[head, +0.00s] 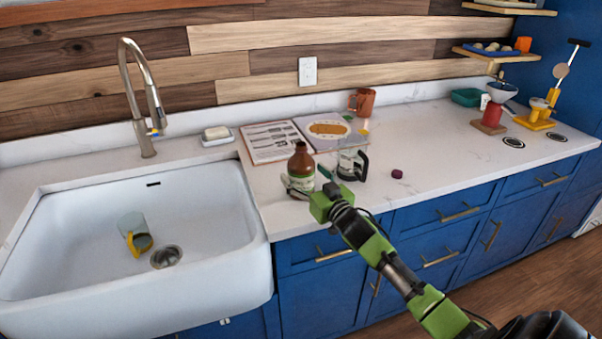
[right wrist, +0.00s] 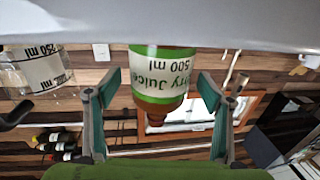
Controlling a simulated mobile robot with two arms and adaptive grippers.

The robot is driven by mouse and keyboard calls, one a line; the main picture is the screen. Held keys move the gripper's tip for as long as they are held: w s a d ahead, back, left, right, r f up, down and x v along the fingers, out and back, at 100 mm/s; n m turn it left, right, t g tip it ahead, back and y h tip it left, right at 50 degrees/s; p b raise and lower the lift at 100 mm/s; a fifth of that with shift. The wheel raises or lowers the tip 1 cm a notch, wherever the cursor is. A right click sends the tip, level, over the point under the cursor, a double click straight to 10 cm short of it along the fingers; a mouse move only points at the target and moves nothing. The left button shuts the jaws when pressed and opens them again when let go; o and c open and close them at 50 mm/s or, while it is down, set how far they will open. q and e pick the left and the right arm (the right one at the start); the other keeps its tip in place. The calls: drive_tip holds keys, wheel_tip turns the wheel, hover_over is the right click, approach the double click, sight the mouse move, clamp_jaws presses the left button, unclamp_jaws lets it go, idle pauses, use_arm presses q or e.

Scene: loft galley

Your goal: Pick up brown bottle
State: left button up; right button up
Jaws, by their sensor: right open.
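The brown bottle (head: 301,163) stands upright on the white counter near its front edge, just right of the sink. It has a dark cap and a white and green label. My right gripper (head: 308,189) is low at the front of the bottle. In the right wrist view, which is upside down, the bottle (right wrist: 163,75) shows between the two teal fingers of the open right gripper (right wrist: 160,88), with a gap on each side. The label reads "Juice 500 ml". My left gripper is not in view.
A clear jug with a dark handle (head: 352,160) stands close right of the bottle. The sink (head: 85,215), holding a cup (head: 134,232), is left. A small dark-red item (head: 397,174) lies right.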

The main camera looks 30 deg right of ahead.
drive_tip(key=shift+w, duration=0.35)
drive_tip(key=c, duration=1.9)
drive_tip(key=shift+r, duration=0.2)
drive_tip(key=shift+r, duration=0.1)
